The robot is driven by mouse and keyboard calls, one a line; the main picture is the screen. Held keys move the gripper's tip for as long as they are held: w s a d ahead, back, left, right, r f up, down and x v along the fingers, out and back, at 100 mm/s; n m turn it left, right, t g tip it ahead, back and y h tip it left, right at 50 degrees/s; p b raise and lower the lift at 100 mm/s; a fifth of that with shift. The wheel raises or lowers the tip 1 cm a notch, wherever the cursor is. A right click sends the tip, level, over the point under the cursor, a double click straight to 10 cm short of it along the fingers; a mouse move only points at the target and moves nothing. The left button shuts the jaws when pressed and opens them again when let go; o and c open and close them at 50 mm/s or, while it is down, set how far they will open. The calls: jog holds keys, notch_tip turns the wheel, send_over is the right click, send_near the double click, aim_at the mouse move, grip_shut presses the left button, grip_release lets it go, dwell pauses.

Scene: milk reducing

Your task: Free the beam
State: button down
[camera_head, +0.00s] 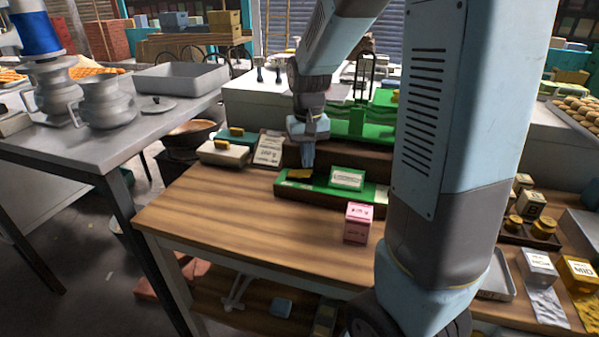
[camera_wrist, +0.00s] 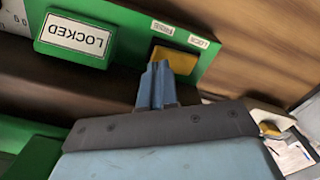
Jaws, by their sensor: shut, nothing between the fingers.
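A green panel (camera_head: 320,192) runs along the back of the wooden table. Its white sign (camera_wrist: 75,38) reads LOCKED in the wrist view. A yellow slider (camera_wrist: 176,60) sits in a dark slot on the panel, under two small labels; one looks like LOCK, and the other looks like FREE. The slider also shows in the head view (camera_head: 299,174). My gripper (camera_wrist: 157,72) is shut and empty, its tips at the slider's sign-side edge; I cannot tell if they touch. A green balance frame (camera_head: 358,118) stands behind the panel, its beam partly hidden by my arm.
A pink box (camera_head: 357,222) stands in front of the panel. A pale block with a yellow top (camera_head: 222,152) and a written card (camera_head: 270,150) are to the left. The table's front left (camera_head: 220,215) is clear. My arm hides the right side.

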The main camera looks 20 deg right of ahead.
aim_at(308, 172)
jog(key=shift+f, duration=1.15)
dwell(0.8)
jog(key=shift+r, duration=3.55)
jog(key=shift+s+r, duration=0.25)
jog(key=s+r+t, duration=0.2)
jog(key=s+r, duration=0.2)
jog(key=s, duration=0.5)
jog(key=s+r+n+t, duration=0.1)
jog(key=s+r+t, duration=0.2)
jog(key=s, duration=0.7)
jog(key=shift+r+t, duration=0.3)
jog(key=shift+r, duration=0.4)
